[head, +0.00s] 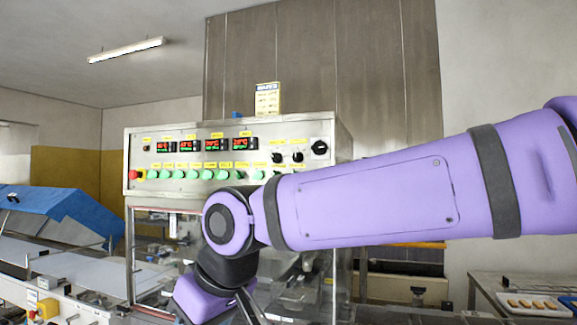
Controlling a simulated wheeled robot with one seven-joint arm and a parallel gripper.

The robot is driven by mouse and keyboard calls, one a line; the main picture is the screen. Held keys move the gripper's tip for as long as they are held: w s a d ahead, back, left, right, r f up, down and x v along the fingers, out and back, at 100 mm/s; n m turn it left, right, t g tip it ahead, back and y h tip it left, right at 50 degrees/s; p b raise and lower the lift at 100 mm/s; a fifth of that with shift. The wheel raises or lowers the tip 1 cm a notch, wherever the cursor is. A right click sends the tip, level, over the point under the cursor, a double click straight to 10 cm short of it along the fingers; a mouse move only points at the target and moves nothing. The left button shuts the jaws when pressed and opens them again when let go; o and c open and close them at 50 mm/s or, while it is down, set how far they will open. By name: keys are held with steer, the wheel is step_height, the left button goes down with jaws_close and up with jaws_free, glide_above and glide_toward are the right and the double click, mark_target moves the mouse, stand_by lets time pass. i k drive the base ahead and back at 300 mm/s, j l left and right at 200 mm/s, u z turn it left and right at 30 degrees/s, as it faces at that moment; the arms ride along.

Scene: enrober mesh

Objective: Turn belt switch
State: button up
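A steel control panel (140,190) stands in the middle of the head view. Black rotary knobs sit at its right end: a larger one (320,147) at upper right and two smaller ones, one (297,157) just left of it and another (277,157) further left. The yellow labels are too small to read, so I cannot tell which knob is the belt switch. My purple arm reaches in from the right, below and in front of the knobs, and bends down at its black joint. My gripper's fingertips are not visible; the wrist runs off the bottom edge.
The panel also carries a red stop button (133,174), a row of green buttons (208,174) and red digital displays (212,145). A conveyor with a blue cover (75,212) lies at left. A tray of bars (533,303) sits at lower right.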

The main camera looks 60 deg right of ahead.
mark_target(222, 174)
steer(key=z, duration=1.3)
